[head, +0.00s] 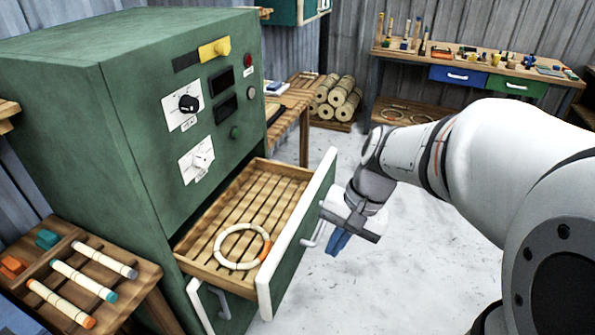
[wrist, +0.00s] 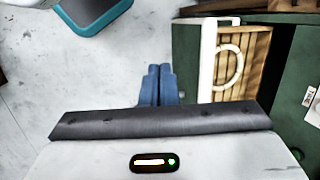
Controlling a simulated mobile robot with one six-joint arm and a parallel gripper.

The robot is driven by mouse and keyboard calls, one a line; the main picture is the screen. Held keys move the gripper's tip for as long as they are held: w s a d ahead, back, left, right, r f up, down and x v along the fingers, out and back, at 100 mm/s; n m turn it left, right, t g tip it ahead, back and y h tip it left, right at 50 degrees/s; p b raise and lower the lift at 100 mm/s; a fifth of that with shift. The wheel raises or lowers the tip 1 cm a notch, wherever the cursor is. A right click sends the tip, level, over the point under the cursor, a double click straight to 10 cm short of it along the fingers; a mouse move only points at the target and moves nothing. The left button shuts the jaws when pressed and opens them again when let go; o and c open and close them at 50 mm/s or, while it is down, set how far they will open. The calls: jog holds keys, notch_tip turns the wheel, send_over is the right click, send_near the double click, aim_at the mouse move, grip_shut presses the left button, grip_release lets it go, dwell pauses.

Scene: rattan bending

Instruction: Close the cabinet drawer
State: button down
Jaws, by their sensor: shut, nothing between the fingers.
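The green cabinet (head: 115,110) stands at the left in the head view. Its drawer (head: 325,185) is pulled out, with a wooden slatted floor and a white-edged green front. A cream rattan ring (head: 222,262) with orange parts lies in the drawer. My gripper (head: 338,243) is just outside the drawer front, near the white handle (head: 316,230), with its blue fingers together and empty. In the wrist view the fingers (wrist: 158,85) are side by side, left of the open drawer (wrist: 207,70). Whether the gripper touches the front, I cannot tell.
A wooden side table (head: 135,268) with several rattan sticks stands at the front left. A workbench (head: 480,65) with tools is at the back right. Rattan bundles (head: 338,97) lie behind the drawer. The pale floor (head: 400,240) beside the drawer is clear.

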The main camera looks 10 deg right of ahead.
jog(key=w+f+m+y+b, duration=0.3)
jog(key=w+f+m+y, duration=0.15)
jog(key=w+f, duration=0.2)
jog(key=m+t+y+b, duration=0.7)
jog(key=m+t+b, duration=0.15)
jog(key=m, duration=0.55)
send_near(313, 220)
jog(key=shift+t, duration=0.35)
jog(key=p+x, duration=0.1)
jog(key=x, duration=0.4)
jog(key=shift+s+a+f, duration=0.1)
jog(key=shift+a+f, duration=0.1)
jog(key=shift+a, duration=0.05)
jog(key=shift+x, duration=0.75)
